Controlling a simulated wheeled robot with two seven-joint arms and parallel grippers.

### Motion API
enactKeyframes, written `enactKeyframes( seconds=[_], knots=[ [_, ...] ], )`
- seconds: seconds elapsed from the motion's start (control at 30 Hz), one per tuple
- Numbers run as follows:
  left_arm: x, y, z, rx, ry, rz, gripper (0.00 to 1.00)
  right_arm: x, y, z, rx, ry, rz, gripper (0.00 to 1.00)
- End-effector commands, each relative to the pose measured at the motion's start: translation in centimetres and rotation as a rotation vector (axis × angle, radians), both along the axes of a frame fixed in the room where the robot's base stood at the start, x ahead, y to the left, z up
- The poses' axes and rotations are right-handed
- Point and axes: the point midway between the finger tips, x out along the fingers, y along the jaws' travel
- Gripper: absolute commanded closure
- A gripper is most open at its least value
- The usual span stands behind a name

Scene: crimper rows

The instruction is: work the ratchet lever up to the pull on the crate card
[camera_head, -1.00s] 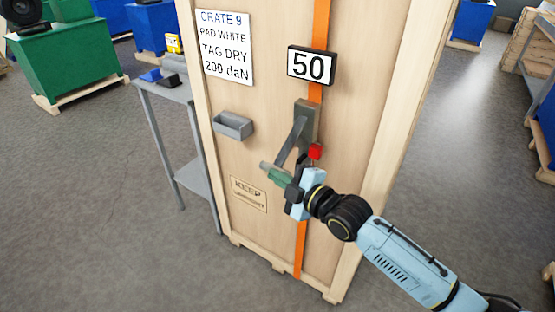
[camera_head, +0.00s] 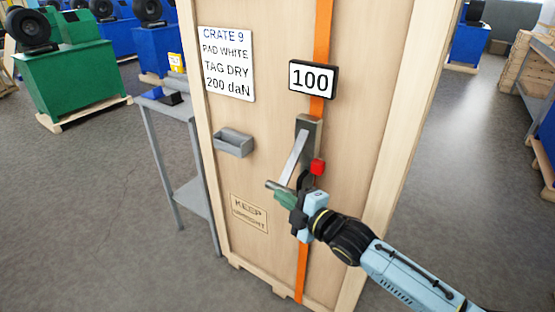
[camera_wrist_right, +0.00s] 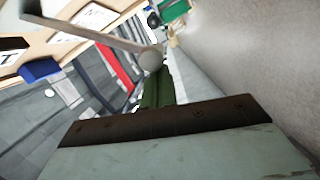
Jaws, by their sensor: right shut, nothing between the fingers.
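The crate card (camera_head: 227,63) reads CRATE 9, PAD WHITE, TAG DRY, 200 daN. A black-framed display (camera_head: 313,79) on the orange strap (camera_head: 322,30) reads 100. Below it is the grey ratchet body (camera_head: 311,128), with a red piece (camera_head: 318,167) at its lower right. My right gripper (camera_head: 291,200) is shut and empty, at the grip; exact contact is hidden.
The tall wooden crate (camera_head: 270,240) fills the middle. A small grey tray (camera_head: 233,143) sticks out from its face, left of the lever. A grey side table (camera_head: 190,105) with small items stands left of the crate. Green and blue machines stand behind; floor is clear in front.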

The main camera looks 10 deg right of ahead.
Motion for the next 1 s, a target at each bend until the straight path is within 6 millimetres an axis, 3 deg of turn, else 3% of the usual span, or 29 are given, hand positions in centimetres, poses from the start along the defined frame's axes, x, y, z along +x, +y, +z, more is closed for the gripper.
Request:
enactKeyframes(
  seconds=[0.17, 0.4, 0.7, 1.0],
  knots=[
    [0.0, 0.0, 0.5, 0.000, 0.000, 0.000, 0.68, -0.1, 0.2, 0.2, -0.004, 0.004, -0.005, 1.00],
    [0.0, 0.0, 3.4, 0.000, 0.000, 0.000, 0.68, -1.8, 3.4, 1.8, 0.000, 0.005, 0.009, 1.00],
    [-0.1, 0.0, 2.9, 0.000, 0.001, 0.000, 0.68, -7.7, 0.0, 1.7, -0.004, 0.002, 0.009, 1.00],
    [-0.1, 0.0, 2.9, 0.000, 0.000, 0.000, 0.68, -10.2, -1.4, 2.1, -0.002, -0.001, 0.011, 1.00]
  ],
)
